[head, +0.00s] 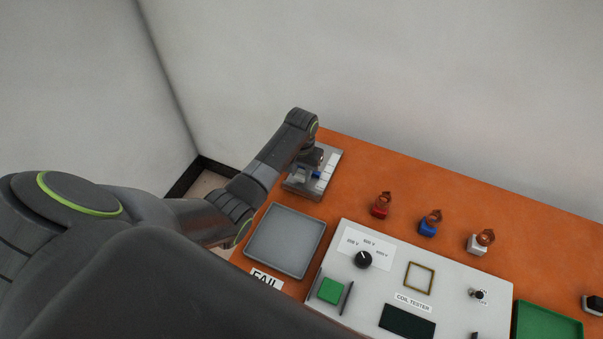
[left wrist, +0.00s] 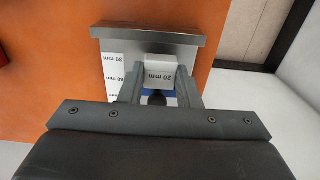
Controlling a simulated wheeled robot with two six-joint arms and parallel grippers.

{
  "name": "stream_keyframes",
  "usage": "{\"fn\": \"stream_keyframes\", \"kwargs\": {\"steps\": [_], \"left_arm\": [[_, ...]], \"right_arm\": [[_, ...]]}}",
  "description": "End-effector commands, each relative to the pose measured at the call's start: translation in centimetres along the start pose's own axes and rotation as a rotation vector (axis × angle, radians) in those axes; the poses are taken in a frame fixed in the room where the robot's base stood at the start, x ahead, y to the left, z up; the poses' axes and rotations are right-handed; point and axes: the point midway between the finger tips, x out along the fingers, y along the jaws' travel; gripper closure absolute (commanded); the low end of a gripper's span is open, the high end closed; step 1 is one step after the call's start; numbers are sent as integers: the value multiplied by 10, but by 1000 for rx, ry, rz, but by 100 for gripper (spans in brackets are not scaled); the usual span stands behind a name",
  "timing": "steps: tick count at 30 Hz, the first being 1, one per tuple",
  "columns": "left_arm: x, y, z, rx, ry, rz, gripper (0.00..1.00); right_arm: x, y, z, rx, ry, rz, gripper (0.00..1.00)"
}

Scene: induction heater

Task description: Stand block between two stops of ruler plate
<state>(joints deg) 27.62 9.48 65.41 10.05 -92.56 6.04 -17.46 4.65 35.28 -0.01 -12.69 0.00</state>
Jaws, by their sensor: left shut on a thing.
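The grey ruler plate (head: 298,190) lies at the far left end of the orange table. In the left wrist view its raised grey bar (left wrist: 150,39) runs across the top, with white strips marked 30 mm and 60 mm (left wrist: 113,78) beside my fingers. My left gripper (left wrist: 158,82) is over the plate, shut on a pale block marked 20 mm (left wrist: 160,70). The block is close to the bar; I cannot tell if they touch. A blue patch and a dark round part show below it between the fingers. In the head view my left gripper (head: 311,171) hides part of the plate.
A grey tray (head: 250,241) marked FAIL lies in front of the plate. The coil tester (head: 392,288) is right of it. Red (head: 380,210), blue (head: 428,228) and white (head: 474,246) coil holders stand behind the tester. A green tray (head: 546,322) is at the lower right.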

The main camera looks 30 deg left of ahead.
Motion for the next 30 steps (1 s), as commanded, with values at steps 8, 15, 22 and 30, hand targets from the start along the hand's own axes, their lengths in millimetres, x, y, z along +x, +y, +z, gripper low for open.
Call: {"fn": "stream_keyframes", "kwargs": {"steps": [8, 15, 22, 30], "left_arm": [[19, 0, 0, 1, 1, -1, 92], [20, 0, 0, 1, 1, -1, 92], [21, 0, 0, 1, 1, -1, 48], [20, 0, 0, 1, 1, -1, 48]], "right_arm": [[0, 0, -11, -1, 17, -1, 100], [0, 0, -9, -1, 15, -1, 100], [0, 0, -6, -1, 11, -1, 100], [0, -1, -6, 0, 10, -1, 100]]}}
